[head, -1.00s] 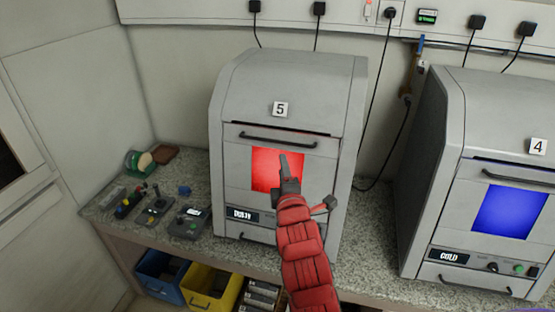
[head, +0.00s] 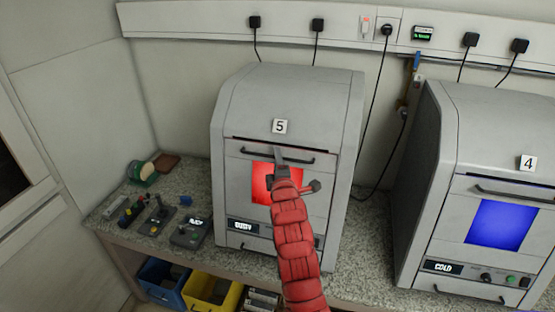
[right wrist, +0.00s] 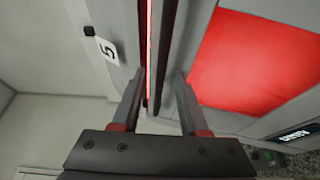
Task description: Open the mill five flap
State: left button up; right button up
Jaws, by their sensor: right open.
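Mill five (head: 335,100) is a grey cabinet labelled 5 with a lit red window (head: 261,170). Its flap (head: 235,170) has a dark bar handle (head: 302,160) near the top edge, just below a narrow dark slot. My right gripper (head: 280,152) is at the handle's middle, in front of the flap. In the right wrist view my right gripper (right wrist: 160,88) is open, its fingers on either side of the dark handle bar (right wrist: 166,50). Contact cannot be told. The flap looks upright. My left gripper is out of view.
Mill four (head: 435,150), with a blue window, stands to the right on the same speckled counter (head: 358,235). Small control boxes (head: 190,233) and tools lie left of mill five. Blue and yellow bins (head: 210,290) are below. Black cables hang on the wall behind.

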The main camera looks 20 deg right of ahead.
grip_shut()
jog(key=shift+f, duration=0.1)
dwell(1.2)
